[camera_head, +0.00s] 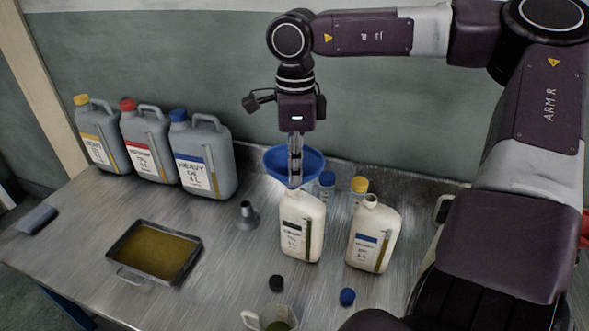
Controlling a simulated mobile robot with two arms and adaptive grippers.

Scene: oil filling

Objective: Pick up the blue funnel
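The blue funnel (310,165) is a wide blue cone at the middle of the head view, right at the mouth of the left cream bottle with a black label (290,235). My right gripper (295,180) points straight down at the funnel. Its grey fingers overlap the funnel's middle, with blue showing on both sides. The fingers look close together, but I cannot tell whether they grip the funnel wall. The funnel's spout is hidden, so I cannot tell whether it sits in the bottle. My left gripper is not in view.
A second cream bottle (362,238) stands to the right, with blue-capped (327,180) and yellow-capped (359,186) containers behind. Grey canisters (212,140) stand back left.

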